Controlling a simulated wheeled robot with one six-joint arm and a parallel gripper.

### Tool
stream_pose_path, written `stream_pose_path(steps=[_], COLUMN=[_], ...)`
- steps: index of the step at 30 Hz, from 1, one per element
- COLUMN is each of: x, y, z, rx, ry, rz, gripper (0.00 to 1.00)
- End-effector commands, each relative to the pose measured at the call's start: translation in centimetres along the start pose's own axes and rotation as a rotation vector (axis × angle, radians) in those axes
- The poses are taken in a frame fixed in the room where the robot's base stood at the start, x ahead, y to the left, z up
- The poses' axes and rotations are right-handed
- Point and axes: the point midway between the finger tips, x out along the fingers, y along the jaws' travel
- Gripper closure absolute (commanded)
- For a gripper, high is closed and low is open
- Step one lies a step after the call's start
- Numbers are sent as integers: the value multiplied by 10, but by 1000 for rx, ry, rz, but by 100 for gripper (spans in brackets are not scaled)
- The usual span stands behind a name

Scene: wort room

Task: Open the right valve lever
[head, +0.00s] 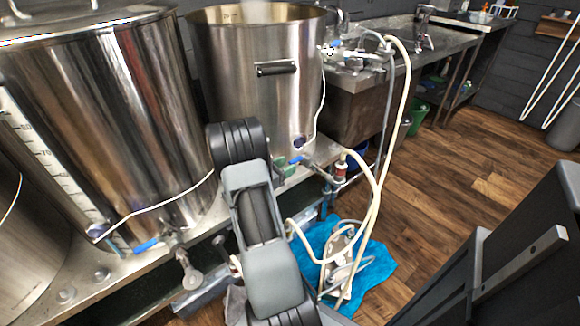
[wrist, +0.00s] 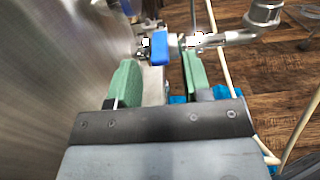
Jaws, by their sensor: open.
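The right valve lever is blue and sits low on the right steel kettle (head: 262,85). In the head view the lever (head: 297,160) shows just beyond my gripper (head: 285,168), whose green fingers are partly hidden by my arm. In the wrist view the lever (wrist: 159,48) appears between the tips of my gripper (wrist: 158,68). The fingers are apart, one on each side of the lever, with gaps visible. I cannot tell how deep the lever lies between them. The valve's metal pipe runs off to the right.
The left kettle (head: 110,120) has its own blue valve lever (head: 147,245) near the bench edge. Pale hoses (head: 375,190) hang to the right of the right valve, leading to a pump on a blue cloth (head: 372,262). Wooden floor (head: 445,190) is open farther right.

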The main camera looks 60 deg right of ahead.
Motion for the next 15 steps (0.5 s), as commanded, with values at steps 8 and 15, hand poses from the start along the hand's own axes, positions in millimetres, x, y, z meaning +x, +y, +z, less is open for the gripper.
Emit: stream_pose_path(steps=[8, 15], x=[21, 23], y=[0, 0], z=[0, 0], rx=[1, 1], ry=[0, 0], rz=[-1, 0], gripper=[55, 55])
